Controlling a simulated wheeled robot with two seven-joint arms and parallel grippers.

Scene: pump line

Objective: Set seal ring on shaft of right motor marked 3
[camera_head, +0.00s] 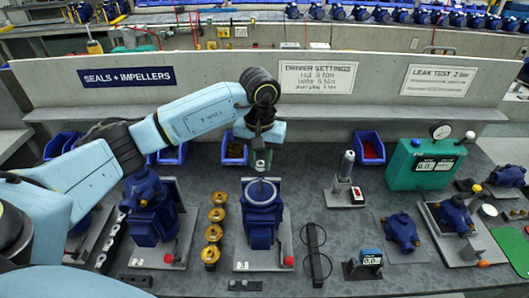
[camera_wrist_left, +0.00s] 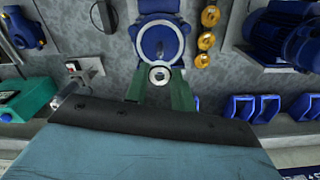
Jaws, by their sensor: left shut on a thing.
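The right motor (camera_head: 262,222) is blue and stands upright on a grey plate whose label appears to read 3. Its round top face points up and also shows in the wrist view (camera_wrist_left: 158,22). My left gripper (camera_head: 263,161) hangs just behind that top face. In the wrist view its green fingers (camera_wrist_left: 160,88) are shut on a small pale ring with a dark centre, the seal ring (camera_wrist_left: 159,74). I cannot tell the height gap. My right gripper is not in view.
The left motor (camera_head: 150,212) stands on another plate. Brass impellers (camera_head: 211,233) form a row between the motors. A black stand with rings (camera_head: 315,255) is right of the right motor. Blue bins (camera_head: 234,152) line the back; a green tester (camera_head: 425,166) stands at right.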

